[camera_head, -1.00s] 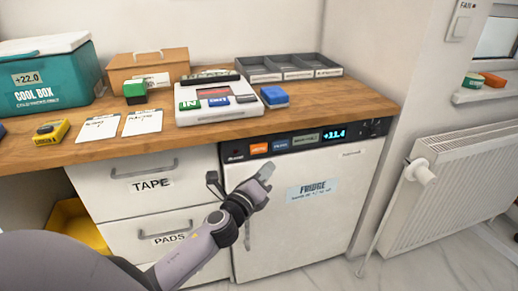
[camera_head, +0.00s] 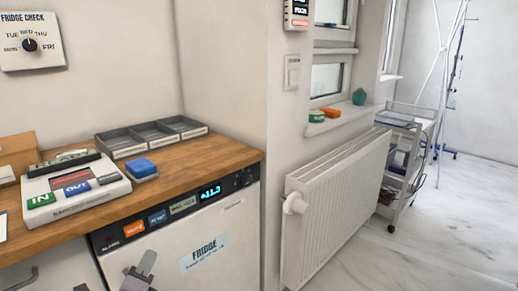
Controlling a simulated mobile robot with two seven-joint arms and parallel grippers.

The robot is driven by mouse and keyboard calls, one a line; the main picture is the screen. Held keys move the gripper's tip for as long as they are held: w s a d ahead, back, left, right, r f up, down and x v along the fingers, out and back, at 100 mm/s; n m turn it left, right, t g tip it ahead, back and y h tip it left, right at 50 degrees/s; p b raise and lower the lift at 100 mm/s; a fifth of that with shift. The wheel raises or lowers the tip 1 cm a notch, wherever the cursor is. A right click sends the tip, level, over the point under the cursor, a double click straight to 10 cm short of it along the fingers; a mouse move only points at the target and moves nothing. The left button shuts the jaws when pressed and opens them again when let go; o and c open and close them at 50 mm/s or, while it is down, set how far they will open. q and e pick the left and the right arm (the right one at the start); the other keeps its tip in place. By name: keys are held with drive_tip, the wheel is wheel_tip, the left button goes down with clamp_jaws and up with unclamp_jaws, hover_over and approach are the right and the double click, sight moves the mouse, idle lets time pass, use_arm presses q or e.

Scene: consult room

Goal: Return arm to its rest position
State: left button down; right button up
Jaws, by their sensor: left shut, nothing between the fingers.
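My left gripper (camera_head: 142,268) shows at the bottom edge of the head view, in front of the white fridge door (camera_head: 222,228). Its fingers are together and hold nothing. Only the gripper's end is in the picture; most of my left arm is out of frame. The gap between the gripper and the fridge door cannot be judged. My right arm and gripper are not in view.
Above the fridge, the wooden counter (camera_head: 225,160) bears a white device with IN and OUT keys (camera_head: 72,192), a blue block (camera_head: 141,168) and a grey tray (camera_head: 150,138). A radiator (camera_head: 335,215) and trolley (camera_head: 400,165) stand right. The marble floor (camera_head: 465,215) looks open.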

use_arm(q)
drive_tip(key=s+d+f+n+g+h+p, duration=0.1)
drive_tip(key=s+d+f+n+g+p, duration=0.1)
drive_tip(key=s+n, duration=0.5)
drive_tip(key=s+d+f+n+g+h+p, duration=0.1)
drive_tip(key=s+d+f+n+g+p, duration=0.2)
drive_tip(key=s+n, duration=0.4)
drive_tip(key=s+d+f+n+g+h+p, duration=0.1)
drive_tip(key=s+d+f+n+g+p, duration=0.1)
drive_tip(key=s+n, duration=0.5)
wheel_tip(320, 180, down, 2)
drive_tip(key=s+d+p, duration=0.1)
drive_tip(key=s+d, duration=0.1)
drive_tip(key=s, duration=0.1)
drive_tip(key=shift+d+g, duration=0.25)
drive_tip(key=shift+g, duration=0.15)
drive_tip(key=shift+w, duration=0.1)
